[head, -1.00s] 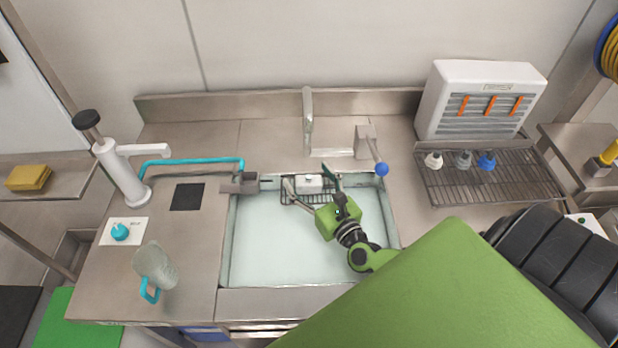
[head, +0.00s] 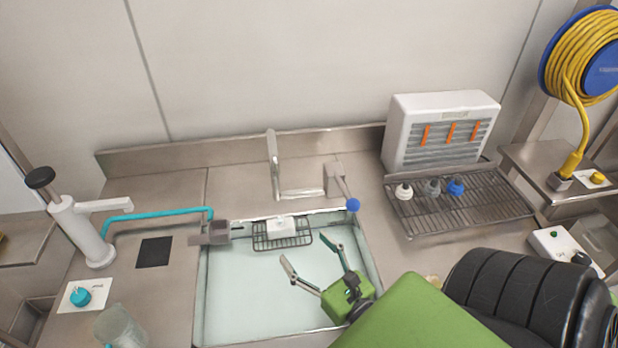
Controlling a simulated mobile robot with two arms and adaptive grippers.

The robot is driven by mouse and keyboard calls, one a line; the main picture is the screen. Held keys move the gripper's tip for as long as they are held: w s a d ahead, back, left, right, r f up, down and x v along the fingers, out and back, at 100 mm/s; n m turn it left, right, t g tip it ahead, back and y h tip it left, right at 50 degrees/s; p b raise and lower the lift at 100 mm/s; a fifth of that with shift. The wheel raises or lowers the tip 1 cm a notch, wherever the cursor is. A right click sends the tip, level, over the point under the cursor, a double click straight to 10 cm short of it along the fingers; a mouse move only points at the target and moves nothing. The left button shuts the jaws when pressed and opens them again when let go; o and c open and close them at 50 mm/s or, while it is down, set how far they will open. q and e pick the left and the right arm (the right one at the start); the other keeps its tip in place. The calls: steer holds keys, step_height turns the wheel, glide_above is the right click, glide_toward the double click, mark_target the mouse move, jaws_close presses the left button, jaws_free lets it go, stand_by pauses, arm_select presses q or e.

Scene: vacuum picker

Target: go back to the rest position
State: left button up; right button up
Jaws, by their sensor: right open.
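My right gripper (head: 312,258) is open, with its two fingers spread apart and nothing between them. It is over the front right part of the sink basin (head: 240,300), below the small wire basket (head: 267,242) in the picture. My green right arm (head: 425,318) comes in from the lower right and hides the front right of the counter. My left gripper is not in view.
A tap (head: 274,165) and a blue-knobbed lever (head: 353,205) stand behind the sink. A wire rack (head: 465,215) with several small cups, before a white heater (head: 440,130), is at right. A pump (head: 80,230) and a clear jug (head: 120,328) are at left.

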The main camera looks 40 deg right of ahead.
steer(key=shift+s, duration=0.3)
stand_by(0.4)
